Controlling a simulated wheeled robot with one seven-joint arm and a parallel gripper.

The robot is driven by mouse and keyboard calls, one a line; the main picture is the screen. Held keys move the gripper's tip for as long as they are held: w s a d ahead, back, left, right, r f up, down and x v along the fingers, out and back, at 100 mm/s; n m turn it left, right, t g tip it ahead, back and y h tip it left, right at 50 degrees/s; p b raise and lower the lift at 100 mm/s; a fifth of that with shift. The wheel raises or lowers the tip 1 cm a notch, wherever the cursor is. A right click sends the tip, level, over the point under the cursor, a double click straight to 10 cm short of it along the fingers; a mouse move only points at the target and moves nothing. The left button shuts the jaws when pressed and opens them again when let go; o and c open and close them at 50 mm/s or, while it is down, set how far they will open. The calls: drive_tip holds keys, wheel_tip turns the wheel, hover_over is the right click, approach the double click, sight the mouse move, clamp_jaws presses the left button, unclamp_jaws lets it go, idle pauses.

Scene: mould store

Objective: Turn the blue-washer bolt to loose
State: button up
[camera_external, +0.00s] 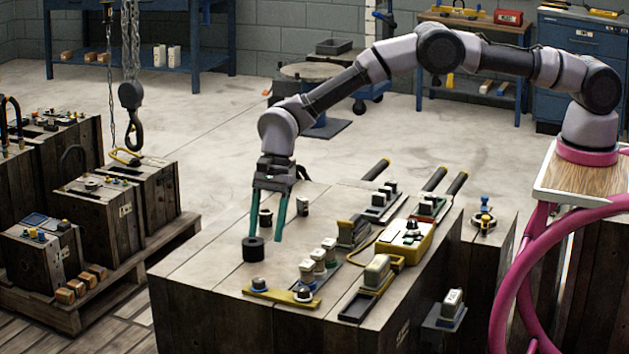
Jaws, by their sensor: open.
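A yellow plate (281,297) lies near the front edge of the wooden crate top and carries two dark bolts. The left bolt (259,284) seems to have a blue washer under its head. The right bolt (303,294) sits on a pale washer. My gripper (266,238) points down over the crate top, behind and above the plate, with its two teal fingers apart and nothing seen held between them. A black cylinder (253,250) shows at the left fingertip; I cannot tell whether they touch. The gripper is clear of both bolts.
On the crate top (205,265), several switches and levers stand right of the plate, with a yellow control box (405,241). A chain hook (131,97) hangs at left. The crate's left part is bare.

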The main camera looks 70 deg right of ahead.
drive_tip(key=w+a+r+m+t+y, duration=0.2)
drive_tip(key=w+a+r+m+t, duration=0.15)
drive_tip(key=a+m, duration=0.2)
drive_tip(key=w+a+r+m+t+y, duration=0.2)
drive_tip(key=w+a+m+t, duration=0.15)
drive_tip(key=a, duration=0.25)
drive_tip(key=m+g+h, duration=0.2)
drive_tip(key=m+h, duration=0.6)
drive_tip(key=m, duration=0.1)
approach(259, 280)
drive_tip(key=x, duration=0.8)
drive_tip(key=shift+w+f, duration=0.2)
drive_tip(key=shift+f, duration=0.05)
clamp_jaws()
